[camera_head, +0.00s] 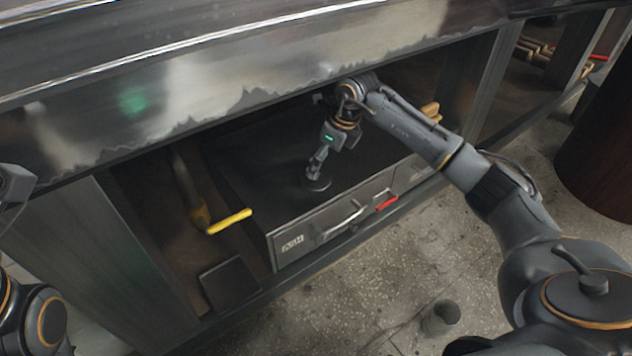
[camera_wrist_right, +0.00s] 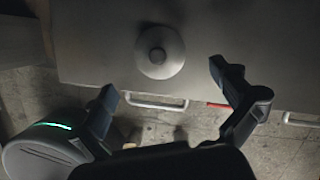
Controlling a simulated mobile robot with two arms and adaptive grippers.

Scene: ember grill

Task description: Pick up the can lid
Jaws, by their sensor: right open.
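The can lid (camera_head: 317,184) is a small dark round disc lying on top of a grey metal drawer box (camera_head: 255,165) inside the shelf bay. In the right wrist view the lid (camera_wrist_right: 160,52) is a grey disc with a round knob at its centre. My right gripper (camera_head: 319,168) points down over the lid. In the right wrist view its two fingers (camera_wrist_right: 163,82) are spread wide, with nothing between them, and the lid lies beyond the fingertips. In the head view the gripper partly covers the lid. Parts of my left arm show at the left edge, but not its gripper.
A counter (camera_head: 200,75) overhangs the box closely. A yellow-handled tool (camera_head: 228,221) lies left of the box, near a dark flat plate (camera_head: 228,284). The box front has a bar handle (camera_head: 343,221) and a red-handled thing (camera_head: 387,203). The speckled floor in front is mostly clear.

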